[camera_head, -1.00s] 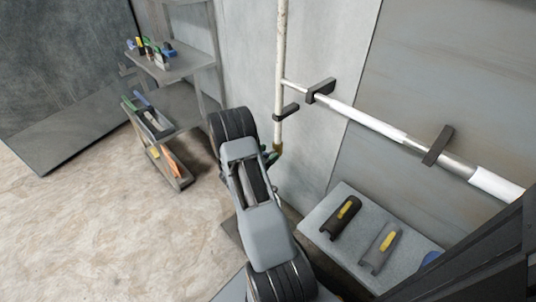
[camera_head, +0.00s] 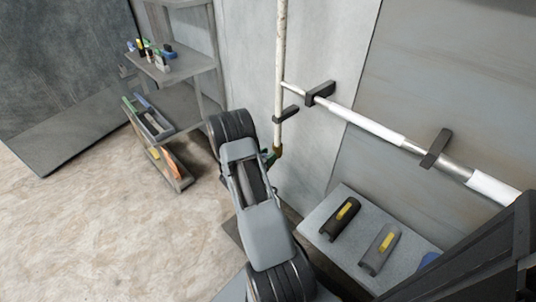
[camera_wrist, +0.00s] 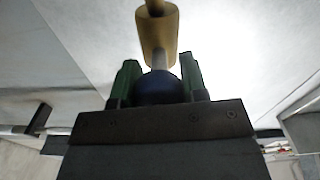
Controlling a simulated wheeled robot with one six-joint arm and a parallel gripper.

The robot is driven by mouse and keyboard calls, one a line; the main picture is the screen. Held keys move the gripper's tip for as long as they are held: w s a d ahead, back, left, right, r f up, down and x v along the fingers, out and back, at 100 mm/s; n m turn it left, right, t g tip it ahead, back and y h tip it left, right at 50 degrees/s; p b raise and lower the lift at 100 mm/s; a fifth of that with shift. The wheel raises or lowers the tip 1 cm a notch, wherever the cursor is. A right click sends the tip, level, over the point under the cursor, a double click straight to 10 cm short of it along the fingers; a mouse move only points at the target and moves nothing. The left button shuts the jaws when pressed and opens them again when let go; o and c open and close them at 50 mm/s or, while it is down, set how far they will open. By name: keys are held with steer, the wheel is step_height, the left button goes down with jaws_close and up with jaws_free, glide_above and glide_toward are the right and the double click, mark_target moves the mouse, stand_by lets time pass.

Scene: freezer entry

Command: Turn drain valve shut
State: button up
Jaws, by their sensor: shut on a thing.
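The drain valve's brass body (camera_head: 277,152) sits at the lower end of a white vertical pipe (camera_head: 280,60) in the head view. In the wrist view the brass body (camera_wrist: 157,32) is at the top centre, with a short stem below it. A rounded dark blue handle (camera_wrist: 159,88) is on that stem. My gripper (camera_wrist: 158,82) has its green fingers on either side of the blue handle and is shut on it. In the head view my arm hides most of the gripper and the handle.
A grey bench (camera_head: 318,215) at the lower right holds a dark pipe-shell piece (camera_head: 341,217) and a grey one (camera_head: 380,249), both with yellow marks. A horizontal pipe (camera_head: 375,126) runs along the wall on black brackets. A shelf rack (camera_head: 178,68) stands at left. Floor at left is clear.

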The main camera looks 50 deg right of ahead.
steer(key=n+p, duration=0.2)
steer(key=n, duration=0.1)
steer(key=shift+r+n, duration=0.1)
steer(key=shift+n, duration=0.2)
steer(key=n+p, duration=0.3)
steer(key=n, duration=0.1)
steer(key=shift+w+n, duration=0.1)
steer(key=shift+n, duration=0.2)
steer(key=n, duration=0.1)
steer(key=n+p, duration=0.1)
steer(key=n, duration=0.1)
steer(key=n+p, duration=0.1)
steer(key=shift+f, duration=0.25)
steer(key=shift+f+n+p, duration=0.15)
steer(key=shift+n+p, duration=0.35)
steer(key=shift+n, duration=1.7)
steer(key=o, duration=0.9)
steer(key=shift+w, duration=0.1)
steer(key=a+p, duration=0.2)
steer(key=a, duration=1.1)
steer(key=shift+w+a, duration=0.4)
steer(key=shift+w, duration=0.05)
